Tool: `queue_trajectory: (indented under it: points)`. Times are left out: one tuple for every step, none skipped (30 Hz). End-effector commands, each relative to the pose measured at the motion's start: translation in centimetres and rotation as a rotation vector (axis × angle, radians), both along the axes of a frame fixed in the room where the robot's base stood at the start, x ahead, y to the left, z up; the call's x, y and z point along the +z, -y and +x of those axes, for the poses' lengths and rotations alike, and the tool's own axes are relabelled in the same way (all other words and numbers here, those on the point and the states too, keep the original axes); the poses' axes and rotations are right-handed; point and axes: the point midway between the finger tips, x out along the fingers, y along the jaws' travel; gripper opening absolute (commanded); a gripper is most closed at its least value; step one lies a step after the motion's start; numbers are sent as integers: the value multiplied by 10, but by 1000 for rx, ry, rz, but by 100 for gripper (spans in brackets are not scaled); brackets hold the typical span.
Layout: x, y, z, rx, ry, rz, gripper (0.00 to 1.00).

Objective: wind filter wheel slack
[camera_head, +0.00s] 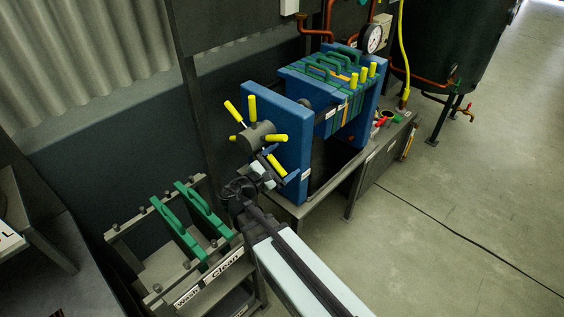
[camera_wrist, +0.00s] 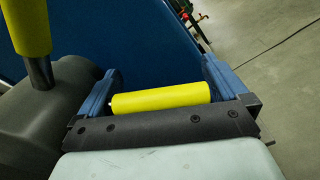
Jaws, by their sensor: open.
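The filter wheel (camera_head: 257,136) is a dark hub with several yellow handles on the front of the blue press end plate (camera_head: 284,128). My gripper (camera_head: 270,163) is at the wheel's lower right, next to its lower yellow handle (camera_head: 277,165). In the wrist view that yellow handle (camera_wrist: 160,99) lies crosswise between the two blue fingers (camera_wrist: 161,84), which stand apart at its ends. I cannot tell whether they touch it. The grey hub (camera_wrist: 45,125) and another yellow handle (camera_wrist: 25,27) show at the left.
The filter press plates (camera_head: 330,82) with green handles stand behind the end plate. A rack (camera_head: 157,262) holding green-handled plates stands at the lower left, close to my arm. A pressure gauge (camera_head: 372,38) and dark tank (camera_head: 448,45) are at the back right. The right floor is open.

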Motion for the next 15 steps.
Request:
queue_trajectory:
  points:
    - [0, 0, 0, 0, 0, 0, 100]
    - [0, 0, 0, 0, 0, 0, 100]
    - [0, 0, 0, 0, 0, 0, 100]
    - [0, 0, 0, 0, 0, 0, 97]
    - [0, 0, 0, 0, 0, 0, 94]
    - [0, 0, 0, 0, 0, 0, 90]
    - [0, 0, 0, 0, 0, 0, 88]
    - [0, 0, 0, 0, 0, 0, 85]
    - [0, 0, 0, 0, 0, 0, 81]
    - [0, 0, 0, 0, 0, 0, 78]
    - [0, 0, 0, 0, 0, 0, 75]
    - [0, 0, 0, 0, 0, 0, 71]
    - [0, 0, 0, 0, 0, 0, 68]
    - [0, 0, 0, 0, 0, 0, 66]
    - [0, 0, 0, 0, 0, 0, 62]
